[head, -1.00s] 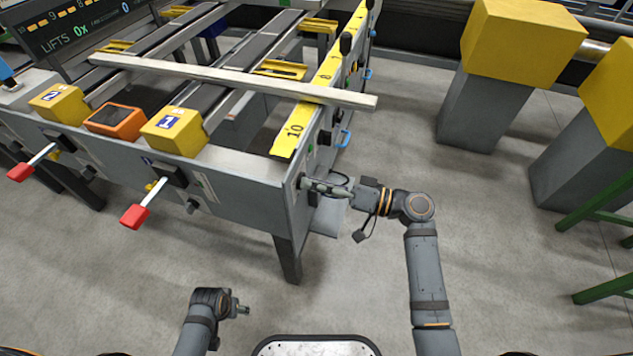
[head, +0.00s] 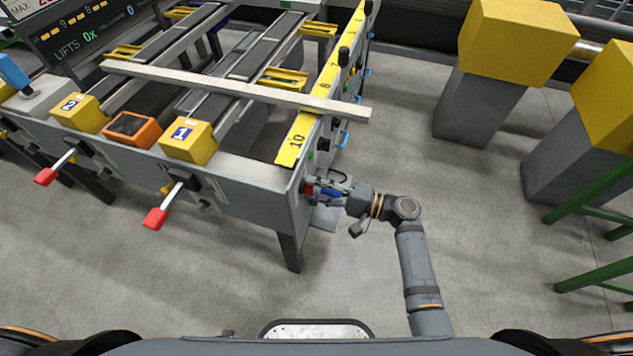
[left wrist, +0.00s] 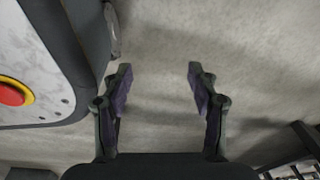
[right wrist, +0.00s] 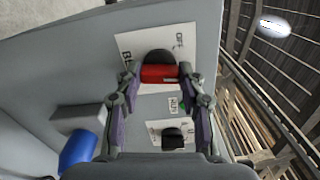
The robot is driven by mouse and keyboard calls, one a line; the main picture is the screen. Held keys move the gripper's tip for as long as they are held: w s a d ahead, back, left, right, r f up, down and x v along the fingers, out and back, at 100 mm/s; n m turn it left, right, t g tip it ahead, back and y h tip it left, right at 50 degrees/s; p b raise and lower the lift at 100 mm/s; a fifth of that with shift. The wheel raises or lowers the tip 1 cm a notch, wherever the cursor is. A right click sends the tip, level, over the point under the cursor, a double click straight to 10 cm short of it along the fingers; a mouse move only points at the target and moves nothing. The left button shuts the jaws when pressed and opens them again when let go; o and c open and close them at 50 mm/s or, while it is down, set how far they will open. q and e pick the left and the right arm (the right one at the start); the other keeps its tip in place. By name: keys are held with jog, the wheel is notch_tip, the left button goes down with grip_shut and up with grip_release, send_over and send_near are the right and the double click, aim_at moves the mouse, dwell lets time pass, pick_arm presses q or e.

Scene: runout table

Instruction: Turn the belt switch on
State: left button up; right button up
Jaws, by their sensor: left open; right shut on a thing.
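The belt switch is a dark round knob with a red handle (right wrist: 158,74) on a white plate (right wrist: 183,42) on the table's end panel. In the right wrist view the plate reads "OFF" at one edge, and other lettering is partly hidden by a finger. My right gripper (right wrist: 158,80) is shut on the red handle, one finger at each end. In the head view the right gripper (head: 322,190) is against the end panel at the table's near right corner. My left gripper (left wrist: 160,75) is open and empty above the floor, seen only in its wrist view.
A second plate with a black knob (right wrist: 173,138) and a blue part (right wrist: 78,150) lie close to the right gripper. Red-tipped levers (head: 155,218) stick out of the table's front (head: 240,195). Yellow-topped grey pillars (head: 515,40) stand at right. The floor between is clear.

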pick_arm(q)
jog(key=shift+s+r+p, duration=1.9)
jog(key=shift+s+p, duration=0.25)
jog(key=shift+p, duration=0.3)
pick_arm(e)
jog(key=shift+m, duration=3.5)
jog(key=o, duration=1.2)
jog(key=shift+c, duration=0.2)
jog(key=v, duration=1.2)
